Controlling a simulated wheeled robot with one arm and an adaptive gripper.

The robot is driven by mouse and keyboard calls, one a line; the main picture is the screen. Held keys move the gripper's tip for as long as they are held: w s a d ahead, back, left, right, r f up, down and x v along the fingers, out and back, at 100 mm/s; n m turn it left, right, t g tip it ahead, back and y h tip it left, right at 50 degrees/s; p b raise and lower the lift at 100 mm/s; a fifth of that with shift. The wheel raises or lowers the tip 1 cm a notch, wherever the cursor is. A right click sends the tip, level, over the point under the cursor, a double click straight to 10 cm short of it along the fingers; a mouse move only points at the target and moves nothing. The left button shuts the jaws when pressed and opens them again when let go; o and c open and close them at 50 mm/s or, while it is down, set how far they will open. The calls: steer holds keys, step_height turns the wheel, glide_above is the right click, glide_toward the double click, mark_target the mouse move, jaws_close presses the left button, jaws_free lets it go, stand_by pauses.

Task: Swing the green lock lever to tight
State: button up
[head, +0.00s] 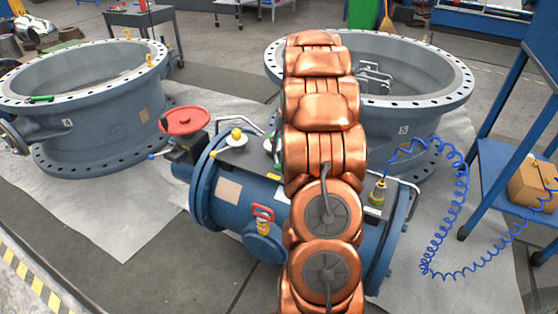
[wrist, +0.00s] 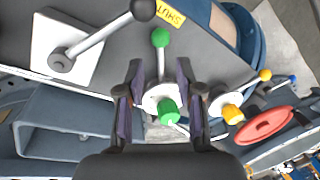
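The green lock lever shows in the wrist view as a green ball knob (wrist: 160,38) on a thin metal rod. The rod runs down to a round white disc with a green hub (wrist: 168,112). My gripper (wrist: 159,72) is open, with one dark finger on each side of the rod and a visible gap to both. The knob lies just beyond the fingertips in the picture. In the head view my copper arm hides the gripper and most of the lever; a bit of green (head: 278,167) shows beside the arm.
A yellow-knobbed lever (wrist: 264,75) stands right of the green one. A black-knobbed lever (wrist: 105,35) is to the left, near a yellow "SHUT" label (wrist: 170,14). A red handwheel (head: 184,120) sits at the blue valve body's left end. A coiled blue hose (head: 462,190) hangs at right.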

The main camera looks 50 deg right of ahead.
mark_target(276, 157)
steer(key=f, duration=0.4)
steer(key=shift+w+a+f+b, duration=0.25)
steer(key=shift+a+f+b, duration=0.1)
steer(key=shift+a, duration=0.05)
steer(key=shift+c, duration=0.4)
jaws_close()
